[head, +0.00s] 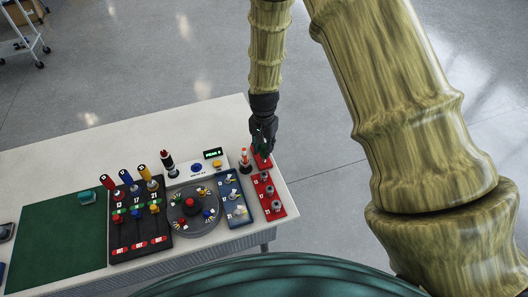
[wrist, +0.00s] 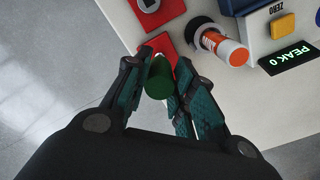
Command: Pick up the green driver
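The green driver (wrist: 158,82) shows in the wrist view as a dark green rounded handle between the two fingers of my gripper (wrist: 167,72). The fingers are drawn in close and lie against both sides of the handle. In the head view my gripper (head: 263,142) is over the far right corner of the table, with a bit of the green handle (head: 262,149) showing at its fingertips. A red block (wrist: 159,47) lies beneath the driver. The driver's lower end is hidden, so I cannot tell whether it still touches the block.
An orange-and-white driver (wrist: 226,48) stands close beside my gripper. Floor lies right of the corner.

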